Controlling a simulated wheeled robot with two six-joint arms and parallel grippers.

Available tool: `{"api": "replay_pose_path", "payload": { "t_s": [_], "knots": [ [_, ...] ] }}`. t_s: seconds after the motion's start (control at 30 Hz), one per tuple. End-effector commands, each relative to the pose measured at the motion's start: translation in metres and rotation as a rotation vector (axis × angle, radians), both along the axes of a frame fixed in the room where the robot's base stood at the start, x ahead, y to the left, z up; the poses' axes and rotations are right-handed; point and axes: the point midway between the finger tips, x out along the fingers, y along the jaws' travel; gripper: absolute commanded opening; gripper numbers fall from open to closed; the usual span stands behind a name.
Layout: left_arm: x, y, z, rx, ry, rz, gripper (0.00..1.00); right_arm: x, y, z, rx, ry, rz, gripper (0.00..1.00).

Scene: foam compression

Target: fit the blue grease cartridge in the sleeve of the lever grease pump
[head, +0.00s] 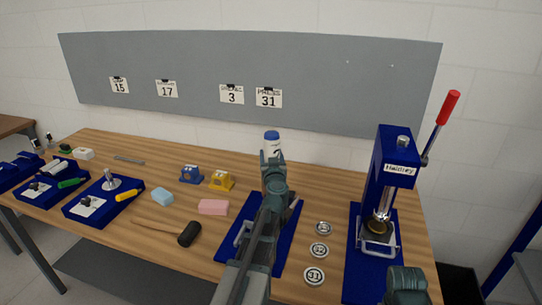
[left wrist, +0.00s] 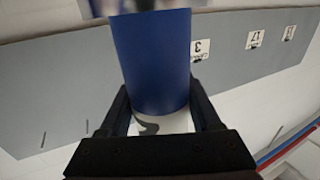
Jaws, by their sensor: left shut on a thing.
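My left gripper (head: 272,158) is shut on the blue grease cartridge (head: 272,136), a blue-topped cylinder with a white band, held up above the far part of the bench. In the left wrist view the cartridge (left wrist: 153,60) sits between both fingers of the gripper (left wrist: 163,118); its blue body fills the middle, with a white band and dark mark near the palm. A blue base plate (head: 284,235) with a metal handle lies under my left arm, which hides much of it. I cannot tell which fixture is the grease pump.
A blue press (head: 390,155) with a red-knobbed lever stands at right. Several numbered discs (head: 319,250) lie left of it. A mallet (head: 189,234), foam blocks (head: 213,207) and blue stations with green and yellow handles (head: 130,195) lie leftward. A grey board (head: 200,65) stands behind.

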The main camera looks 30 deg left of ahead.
Motion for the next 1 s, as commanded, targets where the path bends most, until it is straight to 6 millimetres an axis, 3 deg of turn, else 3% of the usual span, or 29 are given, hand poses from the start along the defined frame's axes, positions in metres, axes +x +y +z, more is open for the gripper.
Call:
{"api": "replay_pose_path", "payload": {
  "t_s": [1.0],
  "knots": [
    [0.001, 0.0, -0.02, 0.0, 0.0, -0.001, 0.0, 0.0, 0.0, -0.02, 0.0, 0.0, 0.0, 0.5]
  ]
}}
